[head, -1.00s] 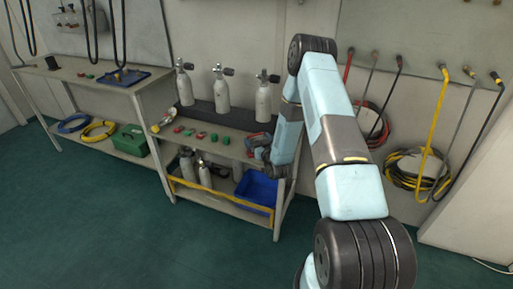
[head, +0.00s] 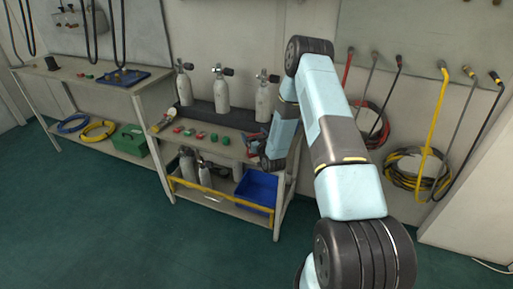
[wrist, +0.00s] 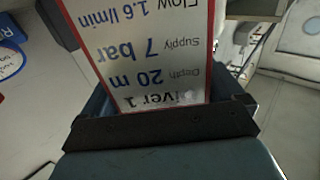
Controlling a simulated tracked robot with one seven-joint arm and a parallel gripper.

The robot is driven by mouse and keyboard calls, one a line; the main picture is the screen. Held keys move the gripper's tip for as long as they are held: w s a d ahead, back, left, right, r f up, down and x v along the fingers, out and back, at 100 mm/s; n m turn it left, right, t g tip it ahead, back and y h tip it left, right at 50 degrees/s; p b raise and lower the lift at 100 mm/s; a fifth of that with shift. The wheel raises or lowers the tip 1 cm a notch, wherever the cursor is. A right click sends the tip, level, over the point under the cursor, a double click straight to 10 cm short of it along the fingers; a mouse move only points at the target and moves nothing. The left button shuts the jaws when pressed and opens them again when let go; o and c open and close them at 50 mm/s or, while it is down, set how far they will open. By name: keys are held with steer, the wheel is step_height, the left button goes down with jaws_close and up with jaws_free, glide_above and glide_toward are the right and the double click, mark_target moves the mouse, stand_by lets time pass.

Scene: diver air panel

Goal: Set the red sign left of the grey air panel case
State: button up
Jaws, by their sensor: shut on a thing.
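A white sign with a red border (wrist: 145,45) fills the middle of the wrist view. Its upside-down text includes "Depth 20 m", "Supply 7 bar" and "Flow 1.6 l/min". My gripper (wrist: 160,122) is shut on this sign, at its edge nearest the wrist camera. In the head view my gripper (head: 254,147) is at the right end of the shelf unit's top, partly hidden by my own wrist. The sign is hard to make out there.
Several grey cylinders (head: 221,92) stand at the back of the shelf top, with red and green parts (head: 200,135) in front. A blue bin (head: 256,188) is below. A bench with a blue tray (head: 122,77) stands left. Hoses (head: 415,168) hang right. The green floor is clear.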

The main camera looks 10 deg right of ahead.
steer(key=c, duration=0.4)
steer(key=s+r, duration=1.3)
steer(key=s, duration=0.1)
steer(key=shift+w+f+m+h, duration=0.3)
steer(key=shift+w+f+h, duration=0.15)
steer(key=shift+f, duration=0.4)
steer(key=shift+w+f+m+h, duration=0.35)
steer(key=shift+f+h, duration=0.15)
steer(key=shift+f, duration=0.3)
steer(key=shift+w+f+m+h, duration=0.25)
steer(key=shift+w+f+h, duration=0.2)
steer(key=shift+f, duration=0.4)
steer(key=shift+s, duration=0.1)
